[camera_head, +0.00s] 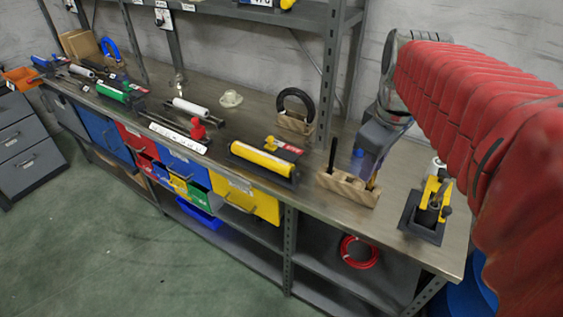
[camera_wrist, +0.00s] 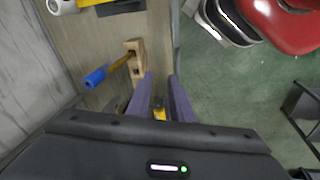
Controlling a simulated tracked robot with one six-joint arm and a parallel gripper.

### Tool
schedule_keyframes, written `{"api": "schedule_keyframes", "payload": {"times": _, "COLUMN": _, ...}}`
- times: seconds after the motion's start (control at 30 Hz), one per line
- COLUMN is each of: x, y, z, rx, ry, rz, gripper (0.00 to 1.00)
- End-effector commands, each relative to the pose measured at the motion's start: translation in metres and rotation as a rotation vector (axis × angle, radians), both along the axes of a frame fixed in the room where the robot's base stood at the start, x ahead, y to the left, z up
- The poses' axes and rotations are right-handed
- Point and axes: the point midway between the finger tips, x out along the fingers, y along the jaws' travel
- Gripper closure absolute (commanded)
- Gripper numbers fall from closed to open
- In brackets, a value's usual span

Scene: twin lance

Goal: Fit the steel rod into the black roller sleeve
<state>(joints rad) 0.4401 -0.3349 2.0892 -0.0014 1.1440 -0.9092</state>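A thin dark rod (camera_head: 333,155) stands upright in the left end of a wooden block (camera_head: 350,186); I cannot tell if it is the steel rod. A dark tube-like part (camera_head: 435,203) stands in a black fixture with a yellow clamp at the right; I cannot tell if it is the black roller sleeve. My gripper (camera_head: 374,170) hangs by the wooden block, its tips hard to make out. In the wrist view, my gripper's fingers (camera_wrist: 161,78) are parted with nothing visibly held. The wooden block (camera_wrist: 139,49) lies beside the left finger.
A blue-handled tool (camera_wrist: 95,78) stands in the block. A yellow roller (camera_head: 262,160) lies left of it. A black ring (camera_head: 295,100) stands behind on a wooden base. A white roller (camera_head: 190,107) and green roller (camera_head: 112,92) lie farther left. Bare bench separates block and clamp fixture.

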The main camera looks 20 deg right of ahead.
Motion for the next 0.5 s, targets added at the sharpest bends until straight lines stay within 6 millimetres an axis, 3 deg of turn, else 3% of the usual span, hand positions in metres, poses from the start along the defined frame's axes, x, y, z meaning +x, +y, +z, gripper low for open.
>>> {"api": "schedule_keyframes", "payload": {"times": 0.03, "x": -0.003, "y": 0.019, "z": -0.001, "rx": 0.006, "ry": -0.028, "rz": -0.023, "gripper": 0.8}}
{"api": "schedule_keyframes", "payload": {"times": 0.2, "x": -0.014, "y": 0.069, "z": -0.011, "rx": 0.054, "ry": -0.119, "rz": -0.143, "gripper": 0.8}}
{"api": "schedule_keyframes", "payload": {"times": 0.5, "x": -0.045, "y": 0.141, "z": -0.036, "rx": 0.198, "ry": -0.256, "rz": -0.339, "gripper": 0.8}}
